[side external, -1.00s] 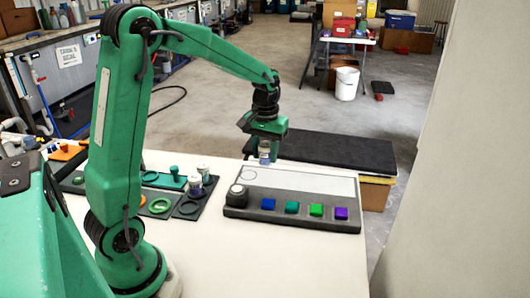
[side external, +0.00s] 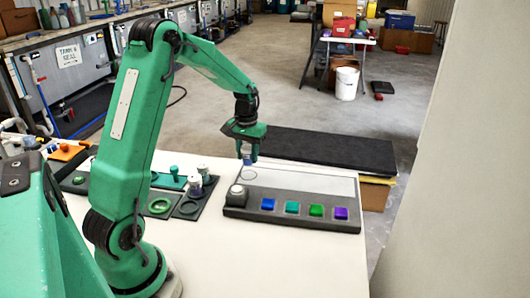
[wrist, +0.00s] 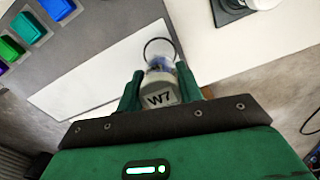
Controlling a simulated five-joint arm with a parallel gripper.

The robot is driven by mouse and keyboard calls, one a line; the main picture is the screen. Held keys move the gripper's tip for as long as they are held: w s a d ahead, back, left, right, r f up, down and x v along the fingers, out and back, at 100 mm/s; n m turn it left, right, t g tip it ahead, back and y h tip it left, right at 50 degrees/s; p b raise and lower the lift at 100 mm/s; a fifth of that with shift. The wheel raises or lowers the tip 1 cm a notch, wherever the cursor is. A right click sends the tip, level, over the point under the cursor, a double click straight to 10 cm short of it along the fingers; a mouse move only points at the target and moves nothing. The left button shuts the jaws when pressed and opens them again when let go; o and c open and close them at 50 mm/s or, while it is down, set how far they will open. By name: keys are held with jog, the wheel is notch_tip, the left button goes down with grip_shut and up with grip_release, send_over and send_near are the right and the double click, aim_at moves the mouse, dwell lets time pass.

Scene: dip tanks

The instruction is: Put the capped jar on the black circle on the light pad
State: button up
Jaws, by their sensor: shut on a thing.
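The capped jar (side external: 247,159), small with a bluish body, hangs upright in my gripper (side external: 247,154). In the wrist view the jar's pale cap (wrist: 160,92) bears "W7" and sits between the two green fingers of my gripper (wrist: 159,92), which are shut on it. The black circle (side external: 249,179) is a thin outline at the left end of the light pad (side external: 310,182), just below the jar in the side view. In the wrist view the circle (wrist: 160,39) shows beyond the jar, which hides its near part. The jar appears to be above the pad; the exact gap is unclear.
A dark panel with blue, teal, green and purple buttons (side external: 341,213) and a white round knob (side external: 237,192) borders the pad's front. The pad's right part is clear.

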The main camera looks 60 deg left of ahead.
aim_at(248, 164)
jog(key=shift+f, duration=2)
jog(key=shift+f, duration=0.15)
jog(key=o, duration=1)
notch_tip(248, 164, up, 12)
jog(key=shift+r, duration=0.15)
jog(key=shift+d+r, duration=0.1)
